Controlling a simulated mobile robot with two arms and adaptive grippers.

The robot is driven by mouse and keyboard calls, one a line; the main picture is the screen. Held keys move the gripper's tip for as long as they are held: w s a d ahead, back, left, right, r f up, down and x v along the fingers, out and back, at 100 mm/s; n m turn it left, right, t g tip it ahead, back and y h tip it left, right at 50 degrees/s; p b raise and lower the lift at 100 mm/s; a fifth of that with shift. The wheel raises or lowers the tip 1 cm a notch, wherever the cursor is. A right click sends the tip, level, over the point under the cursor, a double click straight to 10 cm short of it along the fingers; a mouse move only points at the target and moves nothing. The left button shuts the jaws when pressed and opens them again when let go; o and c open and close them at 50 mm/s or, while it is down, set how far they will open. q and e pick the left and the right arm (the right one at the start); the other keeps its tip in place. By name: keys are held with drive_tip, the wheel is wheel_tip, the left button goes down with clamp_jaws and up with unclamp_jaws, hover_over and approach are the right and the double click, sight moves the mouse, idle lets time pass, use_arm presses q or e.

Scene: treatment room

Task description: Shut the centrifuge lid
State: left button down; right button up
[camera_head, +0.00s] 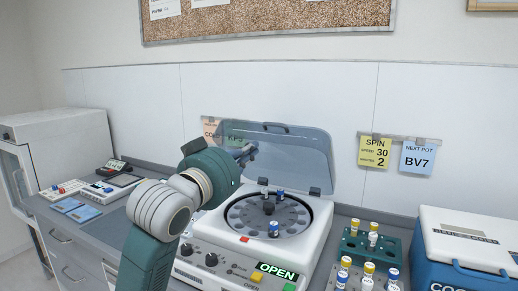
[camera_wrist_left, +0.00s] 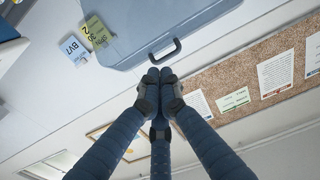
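The centrifuge (camera_head: 318,232) stands on the counter with its clear lid (camera_head: 300,160) raised, hinged at the back. A dark handle (camera_head: 276,126) is on the lid's upper edge. The rotor (camera_head: 245,219) is uncovered and holds a few capped tubes. A green panel reads OPEN (camera_head: 277,272). My left gripper (camera_head: 250,150) is in front of the left part of the lid, left of and below the handle. In the left wrist view its fingertips (camera_wrist_left: 158,74) are together with nothing between them, close to the handle (camera_wrist_left: 165,50); contact cannot be told. My right gripper is not in view.
A green tube rack (camera_head: 386,245) and a blue-and-white cooler box (camera_head: 462,243) stand to the right. Small devices (camera_head: 110,188) and blue cards (camera_head: 75,208) lie at the left. Yellow (camera_head: 374,151) and blue (camera_head: 417,157) notes hang on the wall behind.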

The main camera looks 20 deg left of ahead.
use_arm(q)
drive_tip(key=w+r+g+p, duration=0.5)
drive_tip(key=w+r+p, duration=0.5)
drive_tip(key=p, duration=0.8)
drive_tip(key=p+x, duration=0.1)
drive_tip(key=x, duration=0.1)
drive_tip(key=p+x, duration=0.1)
drive_tip(key=x, duration=0.2)
drive_tip(key=r+p+x, duration=0.1)
drive_tip(key=p+x, duration=0.1)
drive_tip(key=x, duration=0.1)
drive_tip(key=shift+w+a, duration=0.25)
drive_tip(key=shift+w, duration=0.05)
drive_tip(key=shift+f+p, duration=0.25)
drive_tip(key=shift+p, duration=0.05)
drive_tip(key=shift+s+a+f+p, duration=0.1)
drive_tip(key=shift+s+f+p, duration=0.35)
drive_tip(key=shift+s, duration=0.4)
drive_tip(key=shift+s+f+p, duration=0.35)
drive_tip(key=shift+s+f, duration=0.1)
drive_tip(key=shift+s, duration=0.35)
drive_tip(key=shift+w, duration=0.1)
drive_tip(key=shift+f, duration=0.1)
